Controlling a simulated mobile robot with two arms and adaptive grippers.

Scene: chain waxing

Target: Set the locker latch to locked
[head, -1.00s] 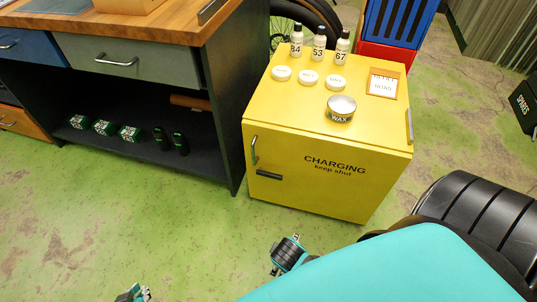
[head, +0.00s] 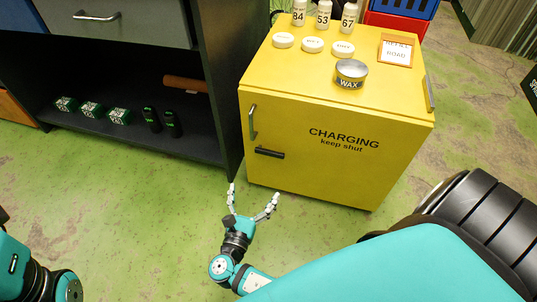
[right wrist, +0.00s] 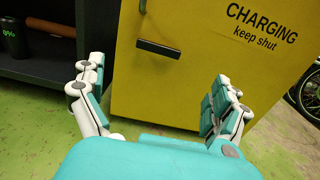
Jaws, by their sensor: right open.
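The yellow locker (head: 330,165), marked CHARGING keep shut, stands on the green floor with its front towards me. Its black latch (head: 270,153) lies nearly level on the left of the door, below a vertical metal handle (head: 252,122). The latch also shows in the right wrist view (right wrist: 158,48), beyond and between the fingers. My right gripper (head: 254,197) is open and empty, low in front of the locker's lower left, apart from the latch. In the right wrist view its fingers (right wrist: 158,85) are spread wide. Part of my left arm shows at lower left; its gripper is out of view.
On the locker top stand a wax tin (head: 350,73), several bottles (head: 323,15), white round pucks (head: 313,45) and a framed card (head: 397,52). A dark workbench (head: 215,100) with shelf items stands close on the left. Green floor (head: 130,200) in front is clear.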

